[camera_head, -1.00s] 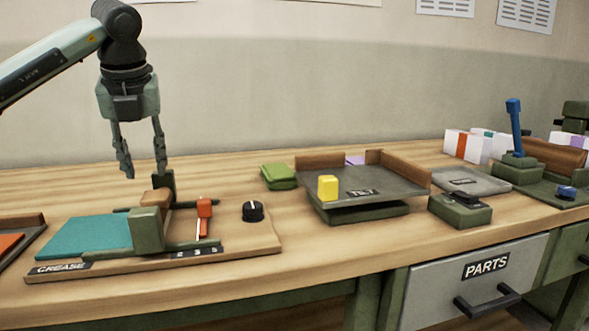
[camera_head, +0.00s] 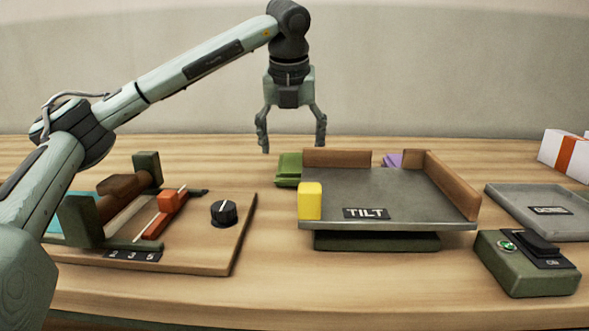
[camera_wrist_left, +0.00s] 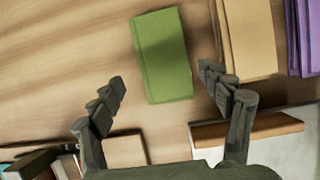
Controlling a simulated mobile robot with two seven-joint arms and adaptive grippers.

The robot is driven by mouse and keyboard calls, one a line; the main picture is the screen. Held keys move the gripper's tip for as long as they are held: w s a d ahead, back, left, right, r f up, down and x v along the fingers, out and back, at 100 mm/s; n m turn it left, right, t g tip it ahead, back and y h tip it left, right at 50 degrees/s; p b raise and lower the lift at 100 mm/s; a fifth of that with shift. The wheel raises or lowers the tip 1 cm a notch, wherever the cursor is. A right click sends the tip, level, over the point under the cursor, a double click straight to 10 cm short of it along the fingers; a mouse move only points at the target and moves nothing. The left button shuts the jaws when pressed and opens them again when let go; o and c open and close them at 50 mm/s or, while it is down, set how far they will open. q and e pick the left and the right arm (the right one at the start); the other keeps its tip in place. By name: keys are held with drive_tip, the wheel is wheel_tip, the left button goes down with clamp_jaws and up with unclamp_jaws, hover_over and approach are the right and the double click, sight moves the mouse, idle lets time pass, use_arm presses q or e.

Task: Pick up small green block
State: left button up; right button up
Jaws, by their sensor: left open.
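The green block (camera_head: 289,168) lies on the wooden bench behind the left part of the tilt tray. Its right side is partly hidden by the tray. In the left wrist view the green block (camera_wrist_left: 163,55) lies ahead of and between my open fingers. My left gripper (camera_head: 292,148) points down over the green block, open and empty, with its fingertips apart from it. In the left wrist view the gripper (camera_wrist_left: 162,78) has one finger on each side of the block's near end. My right gripper is not in view.
The tilt tray (camera_head: 385,192) has raised wooden edges and a yellow block (camera_head: 310,200) at its left corner. A purple stack (camera_head: 392,160) lies behind it. A board with a black knob (camera_head: 224,212) is at left, a grey tray (camera_head: 545,215) and green button box (camera_head: 525,262) at right.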

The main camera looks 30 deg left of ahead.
sight(295, 162)
use_arm(q)
drive_tip(key=shift+w+x, duration=0.15)
drive_tip(key=shift+x, duration=1)
drive_tip(key=shift+w+x, duration=0.15)
drive_tip(key=shift+x, duration=0.95)
drive_tip(key=shift+r, duration=0.15)
drive_tip(key=shift+c, duration=0.2)
drive_tip(key=c, duration=1.3)
drive_tip(key=shift+d, duration=0.1)
